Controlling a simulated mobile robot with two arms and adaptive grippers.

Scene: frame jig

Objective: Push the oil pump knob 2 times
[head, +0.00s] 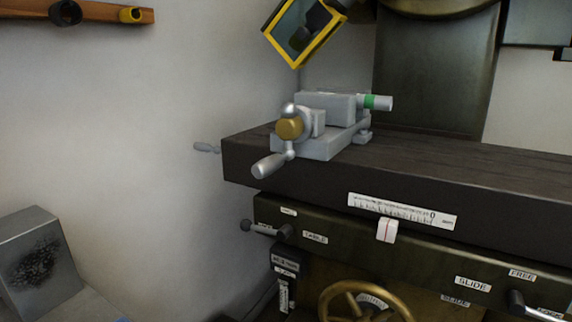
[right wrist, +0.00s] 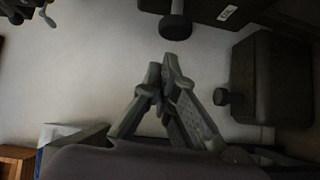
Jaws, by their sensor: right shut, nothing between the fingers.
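In the right wrist view my right gripper (right wrist: 161,78) is shut and empty, its fingertips together against a pale wall background. A small dark round knob (right wrist: 221,97) sticks out from the side of a dark box (right wrist: 275,85), just right of and apart from the fingertips. Another larger dark knob (right wrist: 175,28) hangs above the fingertips. Neither gripper shows in the head view, and my left gripper is in no view.
The head view shows the milling machine's dark table (head: 460,190) with a grey vise (head: 325,125) on it. Below are a labelled front rail (head: 330,235), a small lever knob (head: 246,226) and a brass handwheel (head: 345,290). A grey block (head: 40,260) stands at the lower left.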

